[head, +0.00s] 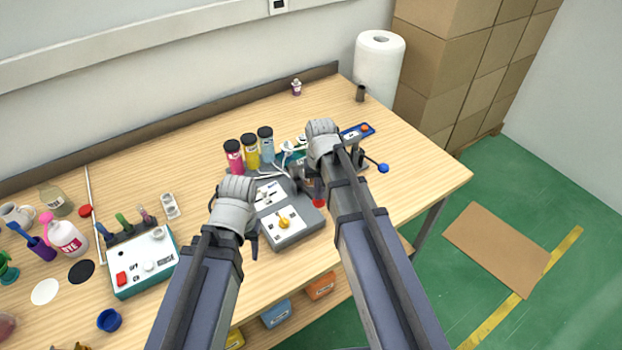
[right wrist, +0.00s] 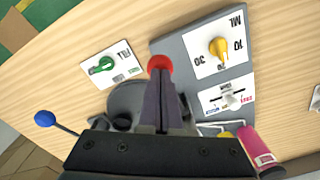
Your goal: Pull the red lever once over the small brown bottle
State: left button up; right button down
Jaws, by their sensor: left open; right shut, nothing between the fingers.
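The red lever knob (right wrist: 160,63) shows just beyond the fingertips of my right gripper (right wrist: 161,80) in the right wrist view. The fingers are shut together with nothing between them; I cannot tell whether they touch the knob. In the head view the red knob (head: 318,203) shows beside my right arm, at the grey dispenser (head: 294,238). My left gripper (head: 236,215) is open, left of the dispenser, its fingers mostly hidden by its wrist. Any bottle under the dispenser spout is hidden.
Pink, yellow and blue bottles (head: 250,152) stand behind the dispenser. A blue-knobbed lever (head: 383,168) sticks out at its right, and a green dial (right wrist: 103,65) is nearby. A white-topped control box (head: 145,262) stands left. The back right tabletop is mostly clear.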

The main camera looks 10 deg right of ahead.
aim_at(319, 202)
jog(key=shift+f+b, duration=2.55)
jog(key=shift+f, duration=0.15)
jog(key=shift+r, duration=0.15)
notch_tip(319, 202, up, 9)
jog(key=p, duration=0.9)
jog(key=shift+r, duration=0.1)
